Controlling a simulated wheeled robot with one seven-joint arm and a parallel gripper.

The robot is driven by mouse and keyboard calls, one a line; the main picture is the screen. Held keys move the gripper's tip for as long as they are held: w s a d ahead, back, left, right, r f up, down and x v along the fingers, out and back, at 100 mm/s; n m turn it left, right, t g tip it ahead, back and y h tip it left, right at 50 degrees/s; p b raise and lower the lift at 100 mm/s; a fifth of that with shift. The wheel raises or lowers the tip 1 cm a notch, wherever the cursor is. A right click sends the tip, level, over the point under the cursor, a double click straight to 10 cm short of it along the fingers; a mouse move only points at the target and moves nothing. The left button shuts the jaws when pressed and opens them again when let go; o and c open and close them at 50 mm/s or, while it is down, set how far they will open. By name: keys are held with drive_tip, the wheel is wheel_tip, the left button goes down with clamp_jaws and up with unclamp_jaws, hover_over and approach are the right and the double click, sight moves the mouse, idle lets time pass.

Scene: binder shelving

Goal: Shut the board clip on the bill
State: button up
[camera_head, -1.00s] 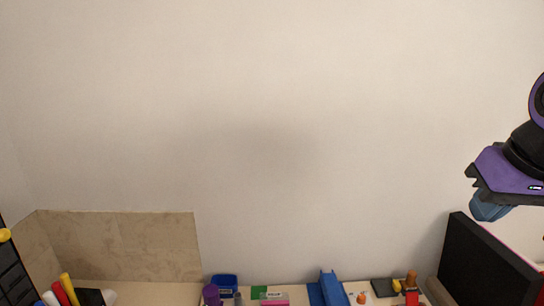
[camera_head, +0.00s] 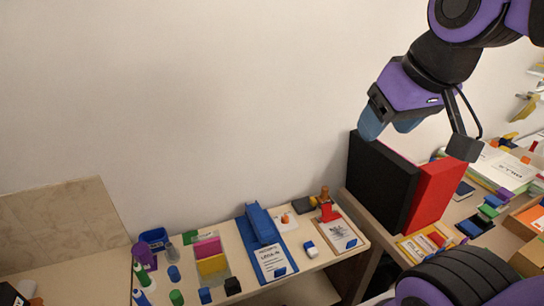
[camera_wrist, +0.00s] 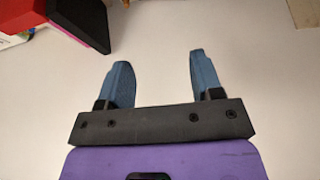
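A brown clipboard (camera_head: 346,246) with a paper on it lies on the shelf in the head view, with a red clip (camera_head: 329,212) standing up at its far end. A blue board (camera_head: 283,268) with a printed sheet (camera_head: 268,256) lies to its left, under a raised blue clip (camera_head: 260,223). The print is too small to tell which paper is the bill. My gripper (camera_head: 389,124) is high above and right of both boards, near the wall. In the wrist view its blue fingers (camera_wrist: 160,75) are apart with nothing between them.
A black binder (camera_head: 380,180) and a red binder (camera_head: 440,190) stand below my gripper, right of the boards. Small coloured items, a blue cup (camera_head: 154,238) and a purple cup (camera_head: 143,256) fill the shelf's left. The wall side above the shelf is free.

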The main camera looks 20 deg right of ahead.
drive_tip(key=shift+o, duration=0.8)
drive_tip(key=shift+w, duration=0.15)
drive_tip(key=g, duration=0.5)
hover_over(327, 204)
wheel_tip(327, 204, down, 41)
wheel_tip(327, 204, down, 11)
drive_tip(key=shift+a, duration=0.1)
